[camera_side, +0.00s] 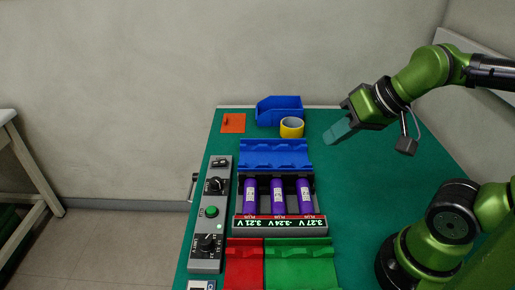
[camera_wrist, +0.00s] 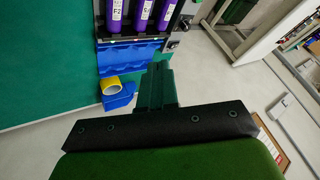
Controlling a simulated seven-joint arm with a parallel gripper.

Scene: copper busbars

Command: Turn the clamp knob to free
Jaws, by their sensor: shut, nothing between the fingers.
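A grey control panel (camera_side: 205,263) runs along the left edge of the green table. It carries an upper black rotary knob (camera_side: 215,184), a green button (camera_side: 211,211), a lower black rotary knob (camera_side: 207,243) and a small black switch (camera_side: 220,162) at its far end. The labels are too small to read, so I cannot tell which knob is the clamp knob. My gripper (camera_side: 337,132) is shut and empty, raised above the table's back right, well away from the panel. Its closed fingers also show in the wrist view (camera_wrist: 157,88).
Several purple cells (camera_side: 278,194) stand in a holder with voltage displays (camera_side: 280,224). Around it are a blue tray (camera_side: 275,155), red tray (camera_side: 244,262) and green tray (camera_side: 300,262). Yellow tape (camera_side: 291,128), a blue bin (camera_side: 279,108) and an orange plate (camera_side: 233,123) lie behind.

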